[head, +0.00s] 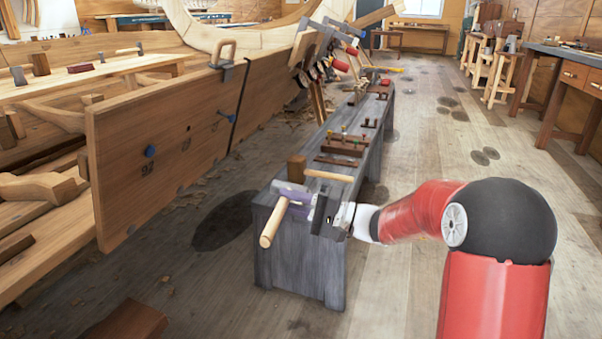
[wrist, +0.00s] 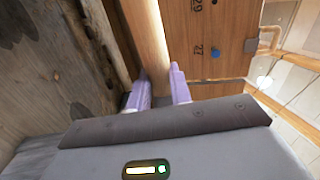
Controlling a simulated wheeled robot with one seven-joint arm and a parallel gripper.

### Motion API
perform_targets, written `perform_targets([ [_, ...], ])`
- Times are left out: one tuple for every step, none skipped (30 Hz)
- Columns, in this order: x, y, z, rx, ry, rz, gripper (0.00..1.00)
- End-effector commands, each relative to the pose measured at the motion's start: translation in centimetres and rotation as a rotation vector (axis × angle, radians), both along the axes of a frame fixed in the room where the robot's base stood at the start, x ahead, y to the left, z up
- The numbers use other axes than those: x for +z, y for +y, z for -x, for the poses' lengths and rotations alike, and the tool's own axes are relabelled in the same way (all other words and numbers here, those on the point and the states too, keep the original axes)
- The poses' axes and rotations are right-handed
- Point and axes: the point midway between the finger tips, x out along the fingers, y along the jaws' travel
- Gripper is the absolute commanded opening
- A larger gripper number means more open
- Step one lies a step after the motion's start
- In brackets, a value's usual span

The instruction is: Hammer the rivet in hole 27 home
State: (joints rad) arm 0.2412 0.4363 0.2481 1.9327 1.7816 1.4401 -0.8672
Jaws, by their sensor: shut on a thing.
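My gripper (head: 297,203) is shut on a pale wooden handle (head: 272,225), over the near end of the grey bench. In the wrist view the handle (wrist: 148,40) runs away from between the purple fingers (wrist: 158,90). No tool head shows on it in either view. The blue rivet (head: 150,151) sits in the hull plank at the left, above a small dark mark. In the wrist view this rivet (wrist: 215,53) is beside the number 27 and stands apart from the handle. How far it sticks out cannot be told.
The grey bench (head: 310,250) carries a wooden block (head: 297,168), another pale handle (head: 328,176) and a dark rack (head: 345,145) of small parts. Floor lies open between plank and bench.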

Motion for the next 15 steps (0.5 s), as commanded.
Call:
perform_targets([
  [2.1, -0.3, -0.3, -0.015, -0.025, -0.052, 0.0],
  [3.2, -0.5, -0.5, -0.024, -0.031, -0.079, 0.0],
  [4.6, -0.8, -0.7, -0.036, -0.038, -0.107, 0.0],
  [5.5, -1.0, -0.8, -0.044, -0.044, -0.124, 0.0],
  [6.3, -1.2, -0.9, -0.051, -0.048, -0.14, 0.0],
  [7.2, -1.4, -0.9, -0.06, -0.052, -0.157, 0.0],
  [7.7, -1.6, -0.9, -0.064, -0.055, -0.167, 0.0],
  [8.1, -1.7, -0.9, -0.069, -0.056, -0.174, 0.0],
  [8.6, -1.8, -1.0, -0.075, -0.057, -0.182, 0.0],
  [8.9, -1.9, -1.0, -0.078, -0.058, -0.186, 0.0],
  [9.1, -1.9, -1.0, -0.079, -0.058, -0.189, 0.0],
  [9.4, -1.7, -1.1, -0.08, -0.058, -0.191, 0.0],
  [9.5, -1.6, -1.1, -0.08, -0.058, -0.191, 0.0],
  [9.6, -1.4, -1.2, -0.08, -0.057, -0.192, 0.0],
  [9.8, -1.1, -1.3, -0.08, -0.057, -0.192, 0.0],
])
